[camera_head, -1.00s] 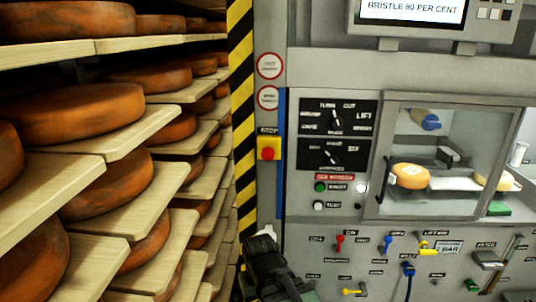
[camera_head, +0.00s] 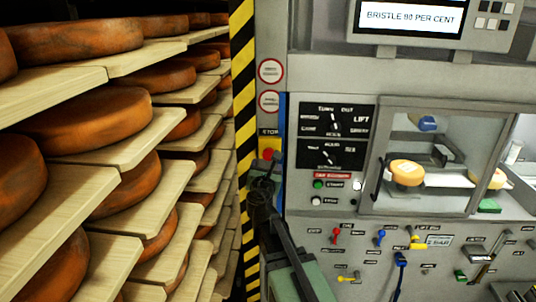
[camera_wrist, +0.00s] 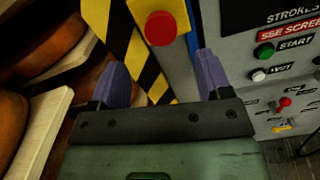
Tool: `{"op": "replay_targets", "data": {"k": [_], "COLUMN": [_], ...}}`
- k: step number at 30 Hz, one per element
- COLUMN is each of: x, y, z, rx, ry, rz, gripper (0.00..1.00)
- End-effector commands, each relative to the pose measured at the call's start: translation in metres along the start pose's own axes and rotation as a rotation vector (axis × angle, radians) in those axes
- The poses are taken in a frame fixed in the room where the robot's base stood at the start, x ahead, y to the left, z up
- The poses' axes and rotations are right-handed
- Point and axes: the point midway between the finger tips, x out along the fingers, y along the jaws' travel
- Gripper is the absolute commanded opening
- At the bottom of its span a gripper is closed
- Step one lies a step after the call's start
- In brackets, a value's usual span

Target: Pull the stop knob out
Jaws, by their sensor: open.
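The stop knob (camera_head: 268,154) is a red round knob on a yellow box under a "STOP" label, on the narrow panel beside the striped post. In the wrist view the red knob (camera_wrist: 160,28) shows at the top, beyond the fingertips and a little left of the middle between them. My gripper (camera_head: 262,186) is just below the yellow box in the head view and hides its lower part. In the wrist view my gripper (camera_wrist: 160,75) has two purple fingers spread wide with nothing between them. I see no contact with the knob.
A yellow-black striped post (camera_head: 243,110) stands just left of the knob. Shelves of cheese wheels (camera_head: 85,113) fill the left. Right of the knob is a control panel with dials, a green start button (camera_head: 318,184), coloured levers and a glazed cabinet (camera_head: 440,160).

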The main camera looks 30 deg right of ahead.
Motion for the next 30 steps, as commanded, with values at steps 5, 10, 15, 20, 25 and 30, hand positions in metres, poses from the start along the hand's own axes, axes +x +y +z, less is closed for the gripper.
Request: {"op": "replay_targets", "data": {"k": [5,10,15,20,25,30], "x": [0.041,0.080,0.096,0.096,0.096,0.095], "y": [0.001,0.001,0.000,-0.001,-0.001,-0.001], "z": [0.000,0.000,0.000,0.000,0.000,0.000], "rx": [0.002,0.003,0.003,0.004,0.004,0.004], "ry": [0.000,0.000,0.000,0.000,0.000,0.000], "rz": [-0.003,-0.002,-0.002,-0.002,-0.002,-0.002], "gripper": [0.71,0.71,0.71,0.71,0.52,0.26]}}
